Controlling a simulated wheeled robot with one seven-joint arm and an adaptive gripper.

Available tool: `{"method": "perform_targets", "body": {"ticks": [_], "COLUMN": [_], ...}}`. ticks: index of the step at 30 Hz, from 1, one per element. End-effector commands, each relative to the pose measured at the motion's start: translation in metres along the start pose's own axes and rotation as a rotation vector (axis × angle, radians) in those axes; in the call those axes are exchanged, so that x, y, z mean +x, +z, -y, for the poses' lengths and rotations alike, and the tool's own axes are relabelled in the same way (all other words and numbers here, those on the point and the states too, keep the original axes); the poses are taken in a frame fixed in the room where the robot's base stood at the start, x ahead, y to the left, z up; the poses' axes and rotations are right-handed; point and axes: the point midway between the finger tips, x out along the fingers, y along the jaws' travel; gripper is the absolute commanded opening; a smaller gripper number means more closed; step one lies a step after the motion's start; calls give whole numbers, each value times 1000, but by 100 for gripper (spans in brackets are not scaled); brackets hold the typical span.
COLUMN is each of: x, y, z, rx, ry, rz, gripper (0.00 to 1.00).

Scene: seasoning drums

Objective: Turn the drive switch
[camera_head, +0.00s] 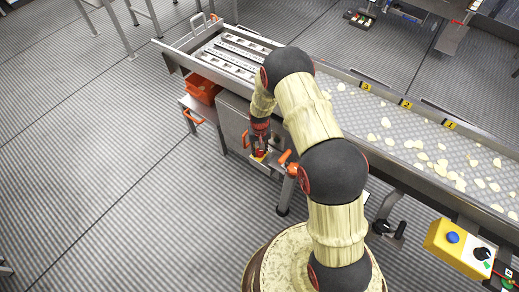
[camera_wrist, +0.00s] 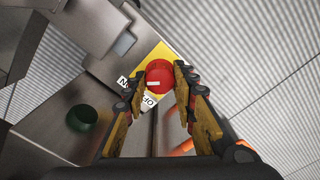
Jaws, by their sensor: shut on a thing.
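The red round drive switch (camera_wrist: 158,74) sits on a yellow plate (camera_wrist: 145,62) in the wrist view. A short white mark lies across its face, roughly level in that picture. White labels beside it are partly hidden by my left finger; one seems to read ON and one OFF. My gripper (camera_wrist: 159,82) is shut on the switch, one finger on each side. In the head view my gripper (camera_head: 259,147) is at the side of the steel machine, and the switch is mostly hidden there.
A dark green round part (camera_wrist: 82,118) is left of the switch. Orange handles (camera_head: 289,163) stick out near my gripper. A conveyor (camera_head: 400,120) with pale chips runs right. A yellow control box (camera_head: 458,250) with a blue button stands lower right. Open floor lies left.

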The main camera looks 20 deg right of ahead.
Motion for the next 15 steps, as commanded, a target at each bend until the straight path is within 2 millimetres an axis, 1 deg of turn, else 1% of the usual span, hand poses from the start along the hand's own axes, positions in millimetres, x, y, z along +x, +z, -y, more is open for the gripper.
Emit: {"method": "perform_targets", "body": {"ticks": [15], "x": [-1], "y": [0], "z": [0], "rx": [-477], "ry": [0], "rz": [0], "gripper": [2]}}
